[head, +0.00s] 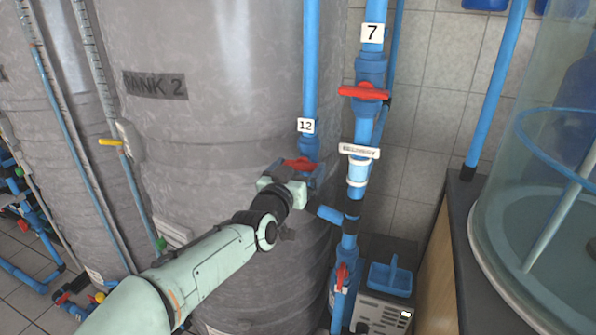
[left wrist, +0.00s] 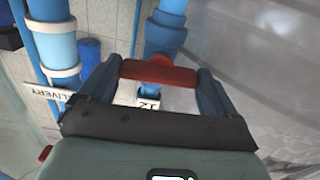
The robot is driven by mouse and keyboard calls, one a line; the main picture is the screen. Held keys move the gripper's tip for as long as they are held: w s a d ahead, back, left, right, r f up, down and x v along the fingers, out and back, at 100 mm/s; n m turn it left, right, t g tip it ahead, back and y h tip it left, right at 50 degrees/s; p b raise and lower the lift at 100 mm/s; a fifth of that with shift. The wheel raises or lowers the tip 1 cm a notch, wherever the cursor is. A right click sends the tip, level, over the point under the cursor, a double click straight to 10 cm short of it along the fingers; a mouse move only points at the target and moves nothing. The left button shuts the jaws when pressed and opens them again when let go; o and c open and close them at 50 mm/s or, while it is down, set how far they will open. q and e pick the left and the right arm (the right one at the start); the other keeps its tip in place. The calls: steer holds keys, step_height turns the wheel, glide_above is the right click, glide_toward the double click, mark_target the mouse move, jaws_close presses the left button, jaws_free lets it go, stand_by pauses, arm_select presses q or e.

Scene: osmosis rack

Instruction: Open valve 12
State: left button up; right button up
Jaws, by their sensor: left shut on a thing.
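Valve 12's red handle (head: 300,163) sits on a blue vertical pipe (head: 311,60), just below the white label "12" (head: 306,126). My left gripper (head: 298,172) is at this valve, its fingers on either side of the handle. In the left wrist view the red handle (left wrist: 158,73) lies crosswise between the two fingertips of the left gripper (left wrist: 157,80), and the gripper is shut on it. The "12" label (left wrist: 149,98) shows partly behind the gripper body. The lower valve body is hidden by my gripper. My right gripper is in neither view.
Another red valve handle (head: 364,92) sits under label "7" (head: 372,33) on the pipe to the right. A "DELIVERY" label (head: 359,151) is close beside my gripper. The grey tank (head: 215,140) stands close behind. A glass tank (head: 540,200) is at right.

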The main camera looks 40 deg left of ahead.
arm_select(q)
steer(key=n+b, duration=0.1)
steer(key=n, duration=0.2)
steer(key=shift+n+b, duration=0.35)
steer(key=shift+n, duration=0.05)
steer(key=n+b, duration=0.1)
steer(key=n, duration=0.3)
steer(key=shift+n, duration=0.3)
steer(key=n+b, duration=0.1)
steer(key=n, duration=0.3)
steer(key=shift+n, duration=0.3)
steer(key=shift+n+b, duration=0.4)
steer(key=shift+n, duration=1.8)
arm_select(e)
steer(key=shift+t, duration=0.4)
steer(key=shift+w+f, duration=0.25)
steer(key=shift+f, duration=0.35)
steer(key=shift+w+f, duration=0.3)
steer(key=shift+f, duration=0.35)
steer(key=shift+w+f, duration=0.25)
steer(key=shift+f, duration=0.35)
arm_select(q)
steer(key=o, duration=0.7)
steer(key=shift+o, duration=0.2)
steer(key=shift+s, duration=0.1)
